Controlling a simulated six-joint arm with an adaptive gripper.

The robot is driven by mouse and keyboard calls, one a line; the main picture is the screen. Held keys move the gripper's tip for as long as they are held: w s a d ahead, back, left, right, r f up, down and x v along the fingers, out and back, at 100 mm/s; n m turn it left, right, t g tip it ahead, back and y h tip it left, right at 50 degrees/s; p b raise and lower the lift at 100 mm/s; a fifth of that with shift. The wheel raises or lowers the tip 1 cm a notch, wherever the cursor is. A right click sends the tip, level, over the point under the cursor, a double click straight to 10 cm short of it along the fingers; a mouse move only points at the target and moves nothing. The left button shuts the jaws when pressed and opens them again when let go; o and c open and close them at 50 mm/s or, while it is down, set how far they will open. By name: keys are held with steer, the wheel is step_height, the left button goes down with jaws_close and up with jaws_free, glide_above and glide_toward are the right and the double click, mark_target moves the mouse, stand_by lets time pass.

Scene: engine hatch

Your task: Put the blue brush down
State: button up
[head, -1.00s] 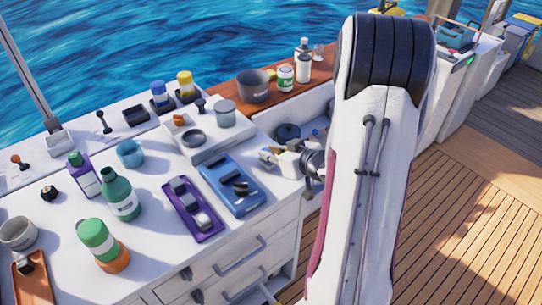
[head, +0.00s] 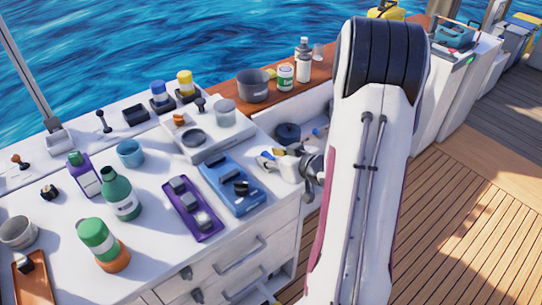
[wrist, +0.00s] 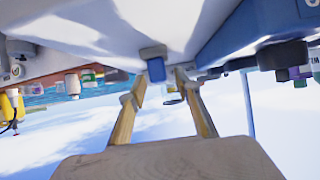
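A small blue piece, which looks like the blue brush (head: 268,154), shows at the tip of my gripper near the right edge of the white counter. In the wrist view a blue block (wrist: 153,58) sits just beyond and between the fingertips. My gripper (wrist: 160,84) has its two yellowish fingers apart, with a visible gap beside the blue block. In the head view my gripper (head: 270,160) is small, just right of the blue tray. Most of the brush is hidden, and its contact with the counter cannot be made out.
The blue tray with dark knobs (head: 232,186) and a purple tray (head: 192,208) lie left of my gripper. A dark pot (head: 287,134) stands behind it. Several bottles and cups fill the counter's left. Drawers with handles (head: 240,254) are below.

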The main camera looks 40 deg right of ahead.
steer(key=shift+r, duration=0.15)
steer(key=shift+s+r, duration=0.3)
steer(key=shift+s, duration=0.25)
steer(key=v, duration=1)
steer(key=shift+s, duration=0.4)
steer(key=shift+r, duration=0.15)
steer(key=shift+w+r, duration=0.1)
steer(key=shift+w, duration=0.05)
